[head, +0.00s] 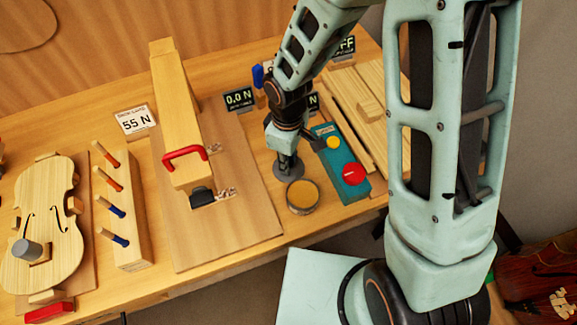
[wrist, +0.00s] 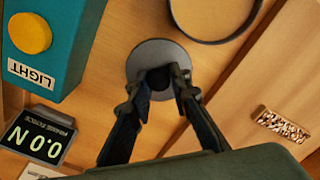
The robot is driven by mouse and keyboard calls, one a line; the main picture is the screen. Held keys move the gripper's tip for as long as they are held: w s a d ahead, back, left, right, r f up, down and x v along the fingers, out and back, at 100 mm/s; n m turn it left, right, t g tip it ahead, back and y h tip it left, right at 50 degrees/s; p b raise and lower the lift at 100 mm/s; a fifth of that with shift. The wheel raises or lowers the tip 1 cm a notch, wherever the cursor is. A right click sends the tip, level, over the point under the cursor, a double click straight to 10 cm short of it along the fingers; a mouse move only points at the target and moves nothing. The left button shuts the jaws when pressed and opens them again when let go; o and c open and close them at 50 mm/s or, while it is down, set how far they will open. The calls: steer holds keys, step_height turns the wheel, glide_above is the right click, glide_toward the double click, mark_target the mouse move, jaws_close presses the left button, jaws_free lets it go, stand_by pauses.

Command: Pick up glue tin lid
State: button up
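The glue tin lid (wrist: 150,53) is a grey disc with a dark round knob, lying flat on the wooden bench in the wrist view. In the head view the lid (head: 280,171) shows under my gripper (head: 288,160), partly hidden by it. In the wrist view my gripper (wrist: 162,84) has its two fingertips on either side of the knob. The fingers are apart, with bench visible between them; I cannot tell if they touch the knob. The open round glue tin (head: 302,196) with amber content stands beside the lid; its rim also shows in the wrist view (wrist: 215,41).
A teal switch box (head: 341,163) with yellow and red buttons stands just right of the lid. The clamp board (head: 252,196) lies to the left. A small display (head: 239,99) stands behind. A violin body (head: 50,215) and a peg rack (head: 128,220) are farther left.

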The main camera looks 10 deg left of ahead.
steer(key=shift+s+d+f, duration=0.1)
steer(key=shift+s+f, duration=0.1)
jaws_close()
